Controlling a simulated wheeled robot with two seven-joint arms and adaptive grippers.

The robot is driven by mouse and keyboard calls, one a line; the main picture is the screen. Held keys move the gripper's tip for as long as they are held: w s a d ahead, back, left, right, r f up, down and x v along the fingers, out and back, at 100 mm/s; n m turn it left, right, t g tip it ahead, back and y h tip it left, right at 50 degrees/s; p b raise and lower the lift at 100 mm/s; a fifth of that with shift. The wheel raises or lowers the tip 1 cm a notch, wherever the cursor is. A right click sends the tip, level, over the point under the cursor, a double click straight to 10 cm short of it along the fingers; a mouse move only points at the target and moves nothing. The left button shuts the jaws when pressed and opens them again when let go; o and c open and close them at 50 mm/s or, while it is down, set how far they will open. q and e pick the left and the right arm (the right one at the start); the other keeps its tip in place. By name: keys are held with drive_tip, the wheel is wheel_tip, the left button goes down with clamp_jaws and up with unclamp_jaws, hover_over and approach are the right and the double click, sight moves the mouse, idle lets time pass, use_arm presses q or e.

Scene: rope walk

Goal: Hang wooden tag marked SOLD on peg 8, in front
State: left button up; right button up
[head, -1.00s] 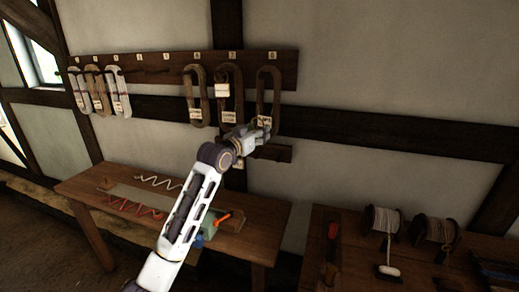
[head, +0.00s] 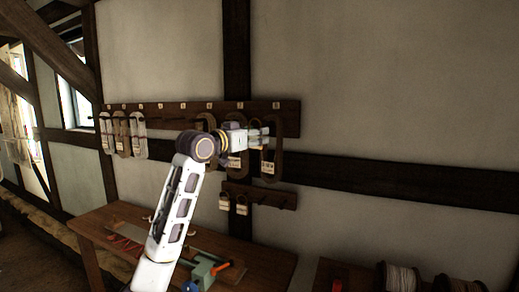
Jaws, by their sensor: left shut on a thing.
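My left gripper (head: 259,138) is raised in front of the long peg board (head: 160,114), below the number plate for peg 8 (head: 276,105). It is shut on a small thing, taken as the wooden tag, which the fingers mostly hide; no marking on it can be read. A dark rope coil (head: 278,150) hangs from peg 8 just behind and to the right of the fingers, with a lettered tag (head: 268,168) low on it. I cannot tell whether the gripper touches the coil. My right gripper is out of view.
A neighbouring coil with a tag (head: 234,161) is partly behind my left gripper. Three coils (head: 122,135) hang at the far left. A lower rack (head: 262,194) holds small tags (head: 242,208). A wooden table (head: 110,222) and rope spools (head: 400,277) stand below.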

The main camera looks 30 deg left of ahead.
use_arm(q)
drive_tip(key=shift+s+r, duration=0.2)
drive_tip(key=shift+r, duration=0.15)
drive_tip(key=shift+w, duration=0.1)
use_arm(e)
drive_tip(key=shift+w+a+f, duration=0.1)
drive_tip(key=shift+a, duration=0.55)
use_arm(q)
drive_tip(key=shift+w+a, duration=0.1)
drive_tip(key=shift+w, duration=0.1)
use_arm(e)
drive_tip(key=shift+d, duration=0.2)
